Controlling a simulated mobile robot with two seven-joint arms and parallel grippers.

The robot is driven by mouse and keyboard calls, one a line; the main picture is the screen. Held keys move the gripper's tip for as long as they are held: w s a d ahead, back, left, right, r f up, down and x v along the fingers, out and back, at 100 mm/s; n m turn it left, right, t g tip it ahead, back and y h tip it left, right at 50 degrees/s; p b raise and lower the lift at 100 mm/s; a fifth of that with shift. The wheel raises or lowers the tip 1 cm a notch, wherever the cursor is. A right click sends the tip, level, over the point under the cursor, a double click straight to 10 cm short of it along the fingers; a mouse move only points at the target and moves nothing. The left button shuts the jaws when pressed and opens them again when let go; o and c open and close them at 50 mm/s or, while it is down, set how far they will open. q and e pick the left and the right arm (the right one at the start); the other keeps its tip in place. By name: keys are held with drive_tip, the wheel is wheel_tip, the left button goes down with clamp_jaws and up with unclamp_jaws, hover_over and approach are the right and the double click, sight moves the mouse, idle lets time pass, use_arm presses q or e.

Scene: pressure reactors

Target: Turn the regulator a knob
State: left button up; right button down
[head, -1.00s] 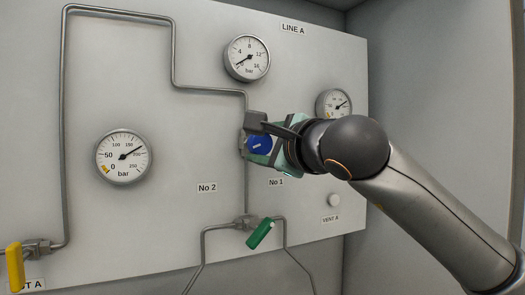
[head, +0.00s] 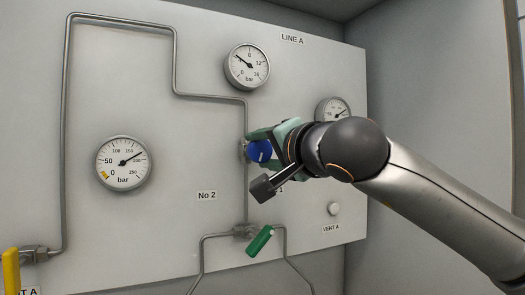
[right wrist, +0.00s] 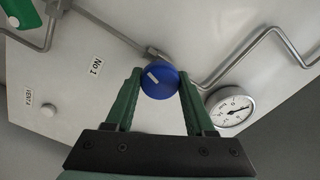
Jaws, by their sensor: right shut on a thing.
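The blue round regulator knob (head: 259,151) sits on the vertical pipe of the panel, below the top gauge. My right gripper (head: 262,150) reaches in from the right, its green fingers closed on the knob. In the right wrist view the blue knob (right wrist: 160,82) lies between the two fingertips (right wrist: 160,79), with its white mark slanted. The top gauge (head: 247,66) has its needle pointing up and left, near the 4 mark. My left gripper is not in view.
A green valve handle (head: 260,241) is below the knob and a yellow handle (head: 11,271) at the lower left. A large gauge (head: 123,163) is on the left; another gauge (head: 333,109) is partly behind my arm. Steel pipes (head: 174,60) run along the panel.

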drive_tip(key=n, duration=0.5)
drive_tip(key=shift+a, duration=0.1)
drive_tip(key=shift+f+n, duration=0.1)
drive_tip(key=shift+n, duration=0.2)
idle(0.4)
drive_tip(key=shift+c, duration=1.3)
unclamp_jaws()
drive_tip(key=shift+p, duration=0.3)
drive_tip(key=shift+s, duration=0.1)
